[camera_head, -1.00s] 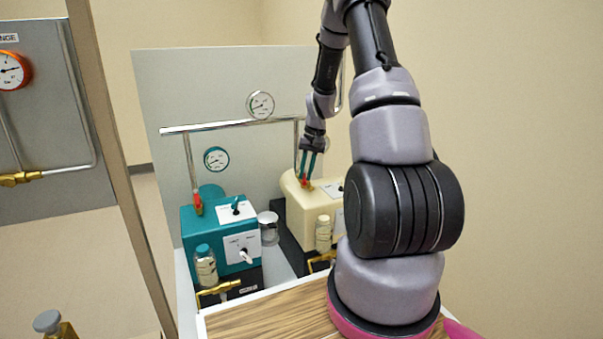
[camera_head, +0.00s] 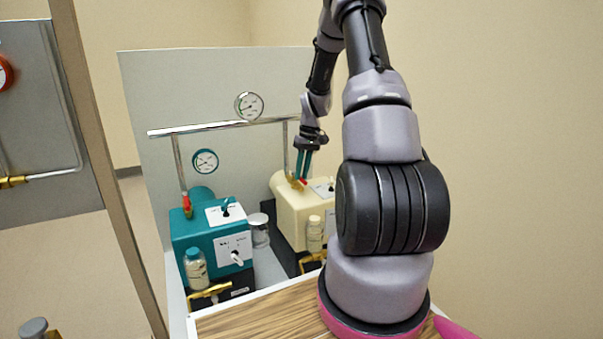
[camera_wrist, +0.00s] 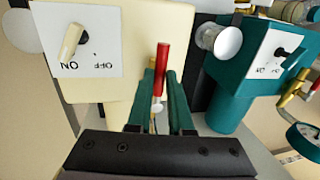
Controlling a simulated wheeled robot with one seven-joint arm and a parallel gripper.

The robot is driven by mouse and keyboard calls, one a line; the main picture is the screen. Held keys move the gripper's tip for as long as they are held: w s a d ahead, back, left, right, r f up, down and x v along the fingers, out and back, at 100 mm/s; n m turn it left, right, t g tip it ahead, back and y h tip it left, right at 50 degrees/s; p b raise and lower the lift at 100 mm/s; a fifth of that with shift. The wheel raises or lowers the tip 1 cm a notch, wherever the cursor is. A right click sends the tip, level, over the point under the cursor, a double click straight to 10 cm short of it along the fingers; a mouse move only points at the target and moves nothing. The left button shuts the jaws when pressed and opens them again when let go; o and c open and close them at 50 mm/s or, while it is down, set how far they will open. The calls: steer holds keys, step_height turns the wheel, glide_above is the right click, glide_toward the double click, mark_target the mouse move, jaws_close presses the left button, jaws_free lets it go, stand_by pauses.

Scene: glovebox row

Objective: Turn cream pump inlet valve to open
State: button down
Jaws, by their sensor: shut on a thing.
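The cream pump (camera_head: 291,208) stands behind my arm, right of the teal pump, in the head view. Its inlet valve has a brass body (camera_head: 293,182) on top at the pipe's lower end, and a red lever (camera_head: 303,181). My gripper (camera_head: 302,167) reaches down to the lever from above. In the wrist view my gripper (camera_wrist: 160,88) has its two teal fingers on either side of the red lever (camera_wrist: 162,65), shut on it. The lever's end sticks out past the fingertips. The cream pump body (camera_wrist: 140,30) lies behind and left; the brass valve body is mostly hidden there.
The teal pump (camera_head: 205,244) with its own red-levered valve (camera_head: 187,207) stands to the left. The cream pump's switch panel (camera_wrist: 75,42) is close to my gripper. A pressure gauge (camera_head: 249,105) sits on the pipe above.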

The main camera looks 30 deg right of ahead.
steer(key=shift+d, duration=0.1)
steer(key=c, duration=0.8)
jaws_free()
steer(key=shift+c, duration=0.2)
steer(key=shift+r, duration=0.15)
step_height(320, 180, up, 10)
steer(key=d, duration=0.2)
steer(key=shift+r, duration=0.2)
